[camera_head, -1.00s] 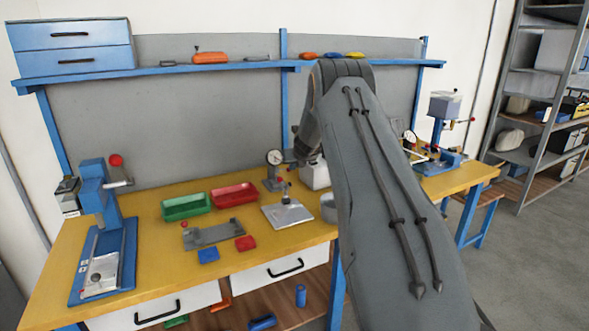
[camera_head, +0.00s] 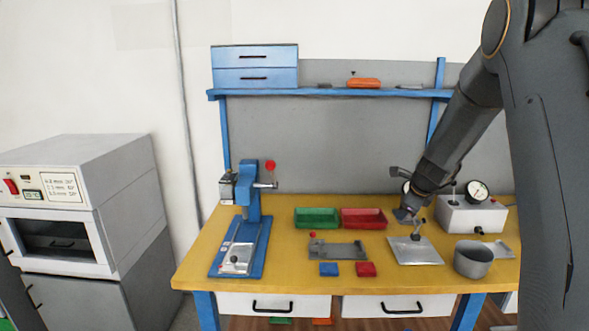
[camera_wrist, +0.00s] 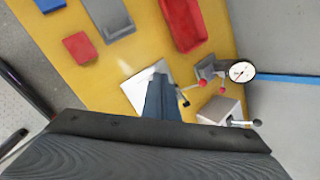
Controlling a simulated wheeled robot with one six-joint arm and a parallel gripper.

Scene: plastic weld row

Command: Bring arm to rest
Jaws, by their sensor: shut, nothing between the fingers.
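My arm comes in from the right edge of the head view and slopes down to the left. My gripper (camera_head: 404,215) points down over the right part of the yellow workbench (camera_head: 290,278), behind a flat metal plate fixture (camera_head: 415,253). In the wrist view my gripper (camera_wrist: 160,80) shows as a narrow blue-grey shape with its fingers together and nothing held. It overlaps the pale plate there, and I cannot tell its exact height above the bench.
A red tray (camera_head: 363,219) and a green tray (camera_head: 317,218) lie left of my gripper. A dial gauge (camera_wrist: 241,71), a grey box (camera_head: 470,214) and a metal pot (camera_head: 473,260) stand close by. A blue press (camera_head: 248,213) and a grey oven (camera_head: 60,215) are further left.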

